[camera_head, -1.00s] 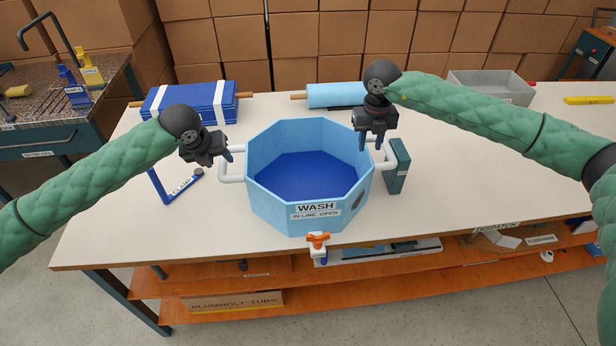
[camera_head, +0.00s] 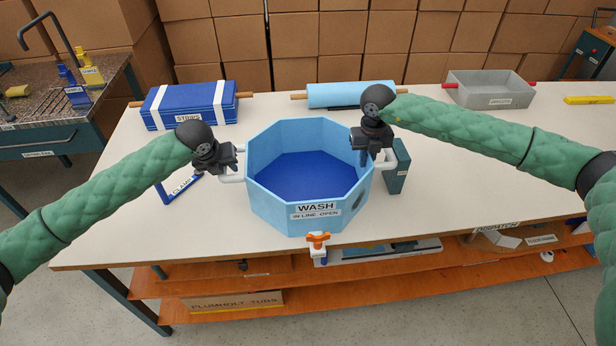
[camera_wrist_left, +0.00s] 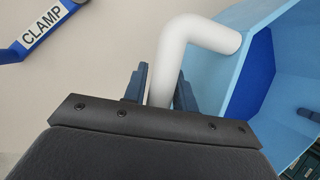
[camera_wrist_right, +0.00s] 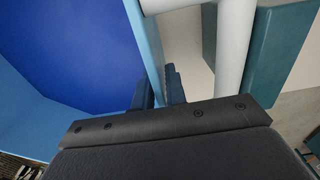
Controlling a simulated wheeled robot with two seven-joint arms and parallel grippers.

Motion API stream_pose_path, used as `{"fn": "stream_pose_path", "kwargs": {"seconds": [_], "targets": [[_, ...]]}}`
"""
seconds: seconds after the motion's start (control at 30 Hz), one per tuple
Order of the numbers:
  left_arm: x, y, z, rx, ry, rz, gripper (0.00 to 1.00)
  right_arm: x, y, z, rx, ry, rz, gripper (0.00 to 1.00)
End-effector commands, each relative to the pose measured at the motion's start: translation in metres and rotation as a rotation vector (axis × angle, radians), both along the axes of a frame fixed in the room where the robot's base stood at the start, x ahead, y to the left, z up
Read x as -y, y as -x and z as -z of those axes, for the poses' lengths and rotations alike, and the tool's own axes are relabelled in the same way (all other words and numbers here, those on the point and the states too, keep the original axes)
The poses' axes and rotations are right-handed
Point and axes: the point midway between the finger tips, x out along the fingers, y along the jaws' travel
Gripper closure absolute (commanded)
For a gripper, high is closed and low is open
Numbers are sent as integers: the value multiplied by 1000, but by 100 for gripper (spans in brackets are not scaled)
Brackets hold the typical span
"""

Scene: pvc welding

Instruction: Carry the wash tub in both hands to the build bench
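The wash tub (camera_head: 268,190) is a light blue octagonal tub with a darker blue inside and a white handle on each side. It stands upright on the bench (camera_head: 480,180). My left gripper (camera_head: 236,162) is at its left handle; in the left wrist view the fingers (camera_wrist_left: 160,88) sit close on both sides of the white bar (camera_wrist_left: 172,62). My right gripper (camera_head: 370,160) is at the right rim. In the right wrist view its fingers (camera_wrist_right: 159,88) are close together with the tub wall between them; the right handle (camera_wrist_right: 236,45) is beside them, outside.
A teal block (camera_head: 398,168) stands right behind the right handle. A blue clamp frame (camera_head: 178,187) lies left of the tub. An orange-handled clamp (camera_head: 318,241) is at the front edge. A blue case (camera_head: 190,104), a blue roll (camera_head: 350,94) and a grey tray (camera_head: 490,91) are at the back.

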Motion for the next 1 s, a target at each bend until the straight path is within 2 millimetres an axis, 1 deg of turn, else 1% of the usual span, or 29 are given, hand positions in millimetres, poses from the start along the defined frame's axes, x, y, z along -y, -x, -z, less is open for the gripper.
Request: {"fn": "stream_pose_path", "kwargs": {"seconds": [0.03,0.07,0.1,0.13,0.47,0.63,0.77,1.0], "targets": [[0,0,0,0,0,0,83,0,0,0,0,0,0,97],[0,0,0,0,0,0,88,0,0,0,0,0,0,100],[0,0,0,0,0,0,96,0,0,0,0,0,0,100],[0,0,0,0,0,0,100,0,0,0,0,0,0,100],[0,0,-1,1,0,0,100,0,0,-1,1,0,0,100],[0,0,-5,1,0,0,100,0,0,-5,1,0,0,100],[0,0,-11,1,0,0,100,0,0,-12,1,0,0,100],[0,0,-30,1,0,0,100,0,0,-30,1,0,0,100]]}}
